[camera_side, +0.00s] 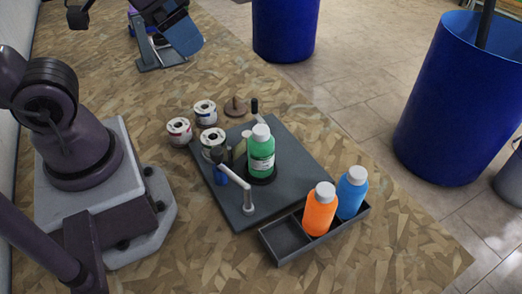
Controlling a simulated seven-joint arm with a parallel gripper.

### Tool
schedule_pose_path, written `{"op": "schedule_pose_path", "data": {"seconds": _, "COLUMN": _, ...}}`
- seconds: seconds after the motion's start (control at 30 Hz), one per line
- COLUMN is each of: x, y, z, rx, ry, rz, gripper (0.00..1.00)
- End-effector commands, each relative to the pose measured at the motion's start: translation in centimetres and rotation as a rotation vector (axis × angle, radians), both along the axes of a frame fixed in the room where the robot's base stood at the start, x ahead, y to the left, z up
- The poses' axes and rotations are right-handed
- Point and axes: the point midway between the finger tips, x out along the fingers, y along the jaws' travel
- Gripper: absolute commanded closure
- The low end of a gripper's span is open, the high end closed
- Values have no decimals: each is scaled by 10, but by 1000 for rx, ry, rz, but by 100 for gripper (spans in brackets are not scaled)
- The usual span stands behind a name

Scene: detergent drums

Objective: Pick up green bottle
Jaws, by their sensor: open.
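The green bottle (261,153) has a white cap and a pale label. It stands upright on a dark round base (262,176) on a dark grey board (290,167). A grey post with a bent arm (248,197) stands in front of it and to its left. A pale slim cylinder (240,146) is close to its left side. I cannot make out my gripper in this view. Dark parts are cut off by the top left edge, and I cannot tell what they are. Nothing is seen touching the bottle from above.
An orange bottle (319,211) and a blue bottle (352,191) stand in a dark tray (287,240) at the board's front right. Several white tins, including one near the board (179,130), lie behind left. Large blue drums (461,105) stand farther right and back. Wooden floor in front is clear.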

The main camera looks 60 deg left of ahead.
Motion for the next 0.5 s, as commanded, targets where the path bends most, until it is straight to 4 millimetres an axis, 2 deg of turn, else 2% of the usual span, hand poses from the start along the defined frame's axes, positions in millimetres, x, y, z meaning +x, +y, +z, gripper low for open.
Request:
{"op": "schedule_pose_path", "data": {"seconds": 0.17, "x": 10, "y": -37, "z": -42, "rx": 84, "ry": 221, "rz": -210, "gripper": 12}}
{"op": "schedule_pose_path", "data": {"seconds": 0.3, "x": 13, "y": -61, "z": -78, "rx": 253, "ry": 404, "rz": -425, "gripper": 12}}
{"op": "schedule_pose_path", "data": {"seconds": 0.5, "x": 12, "y": -86, "z": -129, "rx": 567, "ry": 632, "rz": -756, "gripper": 12}}
